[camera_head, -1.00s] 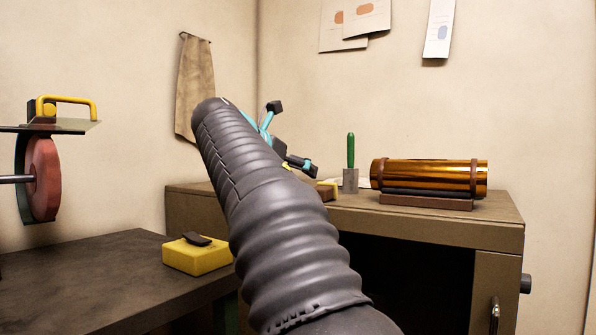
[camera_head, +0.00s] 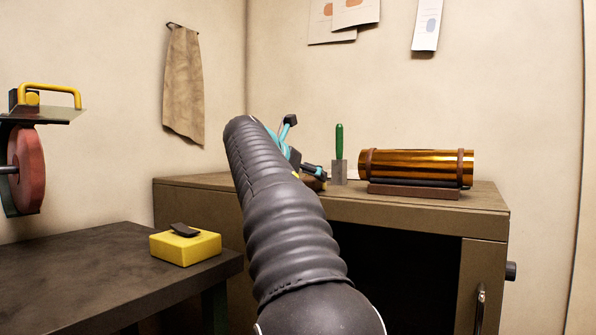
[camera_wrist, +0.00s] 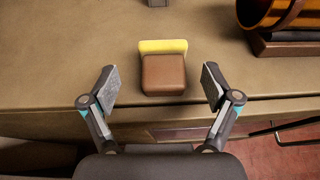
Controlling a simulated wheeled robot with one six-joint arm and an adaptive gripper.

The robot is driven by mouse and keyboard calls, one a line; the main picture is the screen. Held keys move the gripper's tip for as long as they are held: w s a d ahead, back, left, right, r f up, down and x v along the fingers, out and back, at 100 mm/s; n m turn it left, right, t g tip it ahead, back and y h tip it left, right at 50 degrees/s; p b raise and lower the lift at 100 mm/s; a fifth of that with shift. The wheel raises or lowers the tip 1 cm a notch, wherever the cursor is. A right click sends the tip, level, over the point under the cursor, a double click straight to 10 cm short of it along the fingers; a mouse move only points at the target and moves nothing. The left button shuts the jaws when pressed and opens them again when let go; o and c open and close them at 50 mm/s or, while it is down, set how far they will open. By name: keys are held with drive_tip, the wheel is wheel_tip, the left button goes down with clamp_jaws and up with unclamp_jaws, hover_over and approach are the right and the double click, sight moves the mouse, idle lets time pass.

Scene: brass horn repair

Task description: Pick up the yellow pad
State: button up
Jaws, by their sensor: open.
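A yellow pad (camera_wrist: 163,46) with a brown block-like part (camera_wrist: 163,75) on its near side lies on the cabinet top in the wrist view. In the head view my arm hides most of it; only a bit of brown (camera_head: 316,184) shows clearly. My gripper (camera_wrist: 160,82) is open and empty, its two fingers to the left and right of the brown part with gaps on both sides. In the head view my gripper (camera_head: 301,147) is partly behind my arm. A second yellow block (camera_head: 185,249), with a dark curved piece (camera_head: 185,230) on top, lies on the dark bench.
On the cabinet (camera_head: 420,220), a green-handled scraper (camera_head: 339,157) stands near a brass tube (camera_head: 416,163) on a brown cradle (camera_head: 413,191). The dark bench (camera_head: 90,280) is at left, below a red wheel (camera_head: 27,170). Cabinet top around the pad is mostly clear.

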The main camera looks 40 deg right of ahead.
sight(309, 178)
drive_tip(key=shift+x, duration=1.8)
drive_tip(key=c, duration=1.2)
drive_tip(key=shift+s+a, duration=0.45)
drive_tip(key=shift+a, duration=0.05)
drive_tip(key=shift+c, duration=0.2)
drive_tip(key=shift+s+a, duration=0.25)
drive_tip(key=shift+a, duration=0.4)
drive_tip(key=shift+s+a, duration=0.25)
drive_tip(key=shift+a, duration=0.4)
drive_tip(key=shift+d, duration=0.1)
drive_tip(key=o, duration=1.2)
drive_tip(key=shift+s+d, duration=0.1)
drive_tip(key=shift+d, duration=0.05)
drive_tip(key=shift+o, duration=0.2)
